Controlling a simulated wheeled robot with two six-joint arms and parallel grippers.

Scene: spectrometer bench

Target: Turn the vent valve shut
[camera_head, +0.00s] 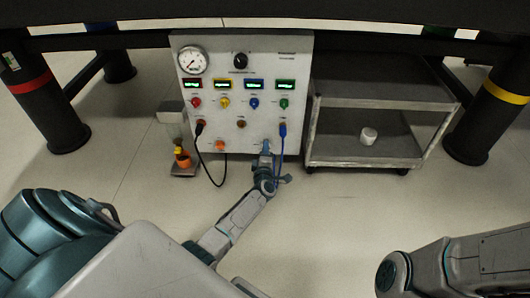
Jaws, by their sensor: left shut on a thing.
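The white instrument panel (241,80) stands upright on the floor ahead. My left gripper (266,154) reaches up to the lower right of its face and is shut on a small blue-grey handle (266,146), which I take as the vent valve. The jaws hide most of this handle, so its angle cannot be read. An orange knob (220,146) sits at the same height to the left. My right arm lies at the lower right; its gripper is out of view.
A blue cable (282,142) hangs from the panel close beside my left gripper. A black cable (203,158) loops at the left. A small stand with an orange part (183,161) is left of the panel. A grey cart (365,147) carrying a white object (368,136) stands right.

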